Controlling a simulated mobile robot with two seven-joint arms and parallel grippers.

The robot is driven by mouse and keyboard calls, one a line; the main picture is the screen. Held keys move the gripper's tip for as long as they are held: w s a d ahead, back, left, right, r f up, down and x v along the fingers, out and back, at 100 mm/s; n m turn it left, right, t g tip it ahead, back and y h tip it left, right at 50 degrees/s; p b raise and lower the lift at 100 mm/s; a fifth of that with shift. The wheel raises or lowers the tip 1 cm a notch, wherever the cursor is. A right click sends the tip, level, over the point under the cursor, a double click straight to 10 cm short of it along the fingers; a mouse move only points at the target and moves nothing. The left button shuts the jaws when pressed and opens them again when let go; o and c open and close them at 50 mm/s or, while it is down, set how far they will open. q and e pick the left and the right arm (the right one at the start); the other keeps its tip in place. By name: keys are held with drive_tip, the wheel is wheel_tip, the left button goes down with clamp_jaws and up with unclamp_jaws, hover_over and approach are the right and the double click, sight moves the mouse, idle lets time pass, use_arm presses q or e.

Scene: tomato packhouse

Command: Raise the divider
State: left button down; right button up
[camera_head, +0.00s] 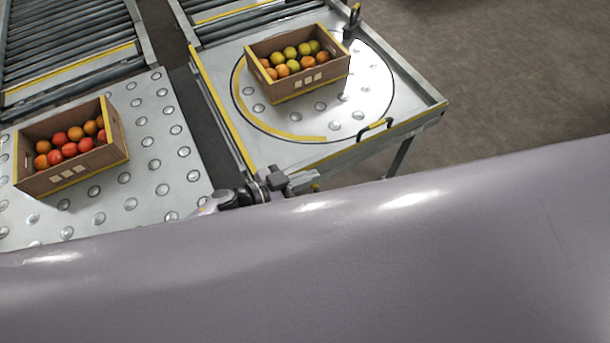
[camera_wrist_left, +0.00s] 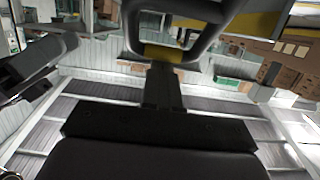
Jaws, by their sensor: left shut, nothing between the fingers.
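I cannot pick out a divider for certain. A yellow-edged strip (camera_head: 222,112) runs along the left side of the turntable table, beside the dark gap between the two tables. My left gripper (camera_head: 300,180) is at the front edge of that table, partly hidden by my large grey arm, and is shut with nothing held. In the left wrist view its dark closed fingers (camera_wrist_left: 162,86) point away from the camera, and a dark loop-shaped piece with a yellow part shows beyond them. I cannot tell whether they touch. My right gripper is not in view.
A crate of yellow and orange tomatoes (camera_head: 311,80) stands on the round turntable (camera_head: 370,85). A crate of red and orange tomatoes (camera_head: 60,180) stands on the ball table (camera_head: 160,125). A black handle (camera_head: 375,129) is on the front edge. Roller conveyors (camera_head: 65,45) lie behind. Open floor (camera_head: 500,70) is at right.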

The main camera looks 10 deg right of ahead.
use_arm(q)
drive_tip(key=shift+r, duration=0.15)
drive_tip(key=s+a+r+p, duration=0.2)
drive_tip(key=a+r+p, duration=0.5)
drive_tip(key=r, duration=0.4)
drive_tip(key=shift+a+r+p, duration=0.2)
drive_tip(key=shift+a+p, duration=0.05)
drive_tip(key=shift+p, duration=0.65)
drive_tip(key=shift+s, duration=0.1)
